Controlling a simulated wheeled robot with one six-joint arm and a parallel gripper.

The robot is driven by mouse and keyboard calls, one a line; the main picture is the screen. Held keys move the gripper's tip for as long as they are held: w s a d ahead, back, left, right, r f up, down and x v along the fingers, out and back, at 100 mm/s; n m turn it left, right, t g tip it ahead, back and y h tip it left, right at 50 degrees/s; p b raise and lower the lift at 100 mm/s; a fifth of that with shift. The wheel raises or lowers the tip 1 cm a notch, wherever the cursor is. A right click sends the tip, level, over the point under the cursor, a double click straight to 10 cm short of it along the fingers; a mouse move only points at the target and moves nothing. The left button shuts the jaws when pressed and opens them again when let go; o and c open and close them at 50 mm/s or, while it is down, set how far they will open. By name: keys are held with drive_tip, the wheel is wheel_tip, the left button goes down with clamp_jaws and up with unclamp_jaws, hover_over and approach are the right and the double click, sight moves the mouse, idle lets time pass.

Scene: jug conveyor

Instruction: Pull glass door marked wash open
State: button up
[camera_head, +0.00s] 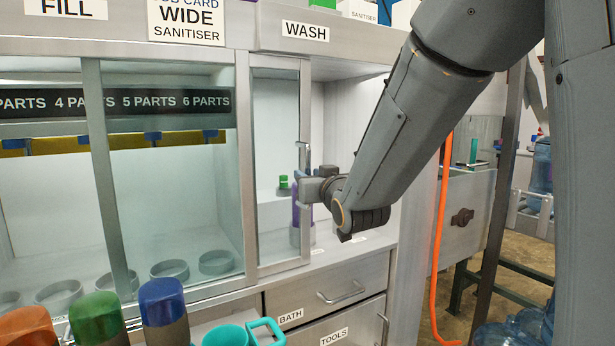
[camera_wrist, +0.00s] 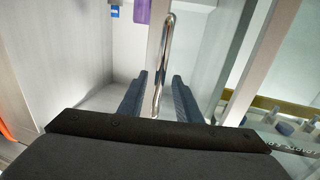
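The wash bay is under the WASH sign (camera_head: 305,31). Its glass door (camera_head: 276,120), in a grey metal frame, covers the left part of the bay; the right part is uncovered. A shiny vertical bar handle (camera_wrist: 165,50) is on the door's frame. My gripper (camera_head: 306,188) is at this handle in the head view. In the wrist view, my gripper (camera_wrist: 157,95) has its two dark fingers apart, one on each side of the bar, with visible gaps. The fingertips are partly hidden in the head view.
Drawers (camera_head: 330,292) are below the counter. Colored bottle tops (camera_head: 162,302) and a teal mug (camera_head: 228,335) are at the front left. An orange hose (camera_head: 440,240) hangs on the right.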

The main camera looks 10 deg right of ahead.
drive_tip(key=s, duration=0.6)
drive_tip(key=shift+d, duration=0.25)
drive_tip(key=s+d+f+m+g+h+p, duration=0.1)
drive_tip(key=s+f+g, duration=0.4)
drive_tip(key=f, duration=0.5)
drive_tip(key=s+d+f+g+h+p, duration=0.1)
drive_tip(key=s+f+g, duration=0.4)
drive_tip(key=f, duration=0.5)
drive_tip(key=s+f+g, duration=0.3)
drive_tip(key=s+g, duration=0.1)
drive_tip(key=s, duration=0.4)
drive_tip(key=s+a+f+g+p, duration=0.1)
drive_tip(key=s+f+g, duration=0.2)
drive_tip(key=s, duration=0.6)
drive_tip(key=shift+s+a+f+g, duration=0.25)
drive_tip(key=shift+f+g, duration=0.15)
drive_tip(key=shift+g, duration=0.1)
